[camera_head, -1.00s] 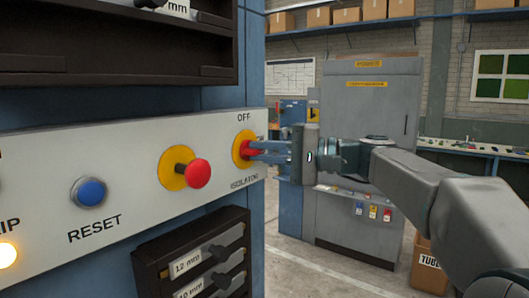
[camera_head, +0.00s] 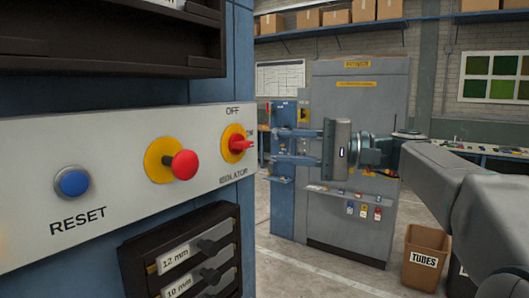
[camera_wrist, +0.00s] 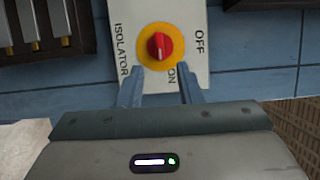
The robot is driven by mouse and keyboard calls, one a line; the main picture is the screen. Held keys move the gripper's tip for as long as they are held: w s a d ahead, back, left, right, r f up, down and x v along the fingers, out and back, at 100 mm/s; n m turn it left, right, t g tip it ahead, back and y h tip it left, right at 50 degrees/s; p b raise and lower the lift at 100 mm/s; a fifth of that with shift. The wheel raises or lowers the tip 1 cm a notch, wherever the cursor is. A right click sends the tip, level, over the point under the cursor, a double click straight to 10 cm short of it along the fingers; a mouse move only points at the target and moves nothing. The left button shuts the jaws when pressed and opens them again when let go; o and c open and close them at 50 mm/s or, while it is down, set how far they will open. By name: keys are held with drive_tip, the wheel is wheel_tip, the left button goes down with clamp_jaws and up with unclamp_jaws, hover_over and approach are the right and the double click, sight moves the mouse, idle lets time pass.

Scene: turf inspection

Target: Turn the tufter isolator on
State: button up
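The tufter isolator is a red knob on a yellow disc (camera_head: 238,144) at the right end of the white panel. It also shows in the wrist view (camera_wrist: 159,46), with OFF, ON and ISOLATOR lettered around it. Its red handle lies level across the panel, in line with the ON mark and a quarter turn from OFF. My gripper (camera_head: 280,146) is to the right of the knob, apart from it. Its two blue fingers are spread with nothing between them; they also show in the wrist view (camera_wrist: 160,80).
A red mushroom button (camera_head: 184,165) on a yellow disc and a blue RESET button (camera_head: 72,183) sit left on the same panel. Labelled gauge slots (camera_head: 190,262) stick out below. A grey cabinet (camera_head: 350,215) and a TUBES box (camera_head: 424,258) stand behind my arm.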

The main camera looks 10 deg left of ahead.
drive_tip(key=d, duration=0.6)
drive_tip(key=shift+d+b, duration=0.2)
drive_tip(key=shift+b, duration=0.2)
drive_tip(key=s+d+f+m+t+h, duration=0.15)
drive_tip(key=s+f+h, duration=0.3)
drive_tip(key=f, duration=0.65)
drive_tip(key=s+d+f+m+t+h, duration=0.15)
drive_tip(key=s+f+h, duration=0.3)
drive_tip(key=f, duration=0.65)
drive_tip(key=s+d+f+n+h, duration=0.1)
drive_tip(key=s+d+f+h, duration=0.3)
drive_tip(key=f, duration=0.4)
drive_tip(key=s+d+f+n+h, duration=0.2)
drive_tip(key=s+d+f+h, duration=0.3)
drive_tip(key=s+d+f, duration=0.2)
drive_tip(key=shift+s+d+f, duration=0.3)
drive_tip(key=shift+d+f, duration=0.3)
drive_tip(key=shift+f, duration=0.1)
drive_tip(key=shift+a, duration=0.15)
